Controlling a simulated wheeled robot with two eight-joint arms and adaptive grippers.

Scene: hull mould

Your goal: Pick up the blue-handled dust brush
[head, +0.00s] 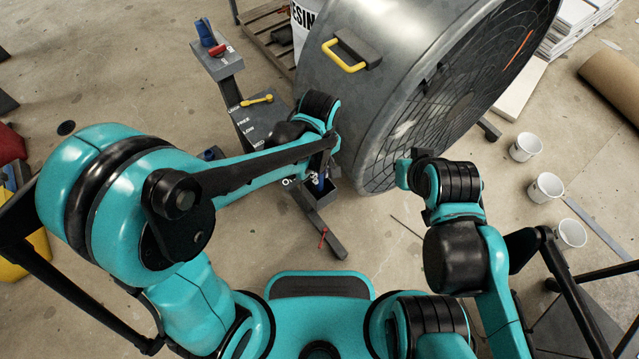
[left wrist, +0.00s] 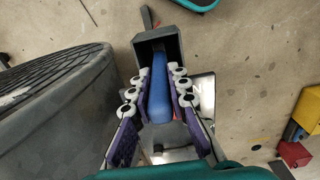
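The dust brush's blue handle (left wrist: 159,97) stands up out of a dark grey box-shaped holder (left wrist: 171,45) in the left wrist view. In the head view a bit of the blue handle (head: 319,184) shows below my left wrist, at the dark holder (head: 329,194). My left gripper (left wrist: 159,72) has one purple-padded finger on each side of the handle, with narrow gaps beside it. The brush's lower end is hidden in the holder. My right arm is beside the drum on the right, but its gripper fingers do not show.
A large grey round mould (head: 400,90) with a yellow handle stands close right of the holder. White buckets (head: 545,187) stand at the right.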

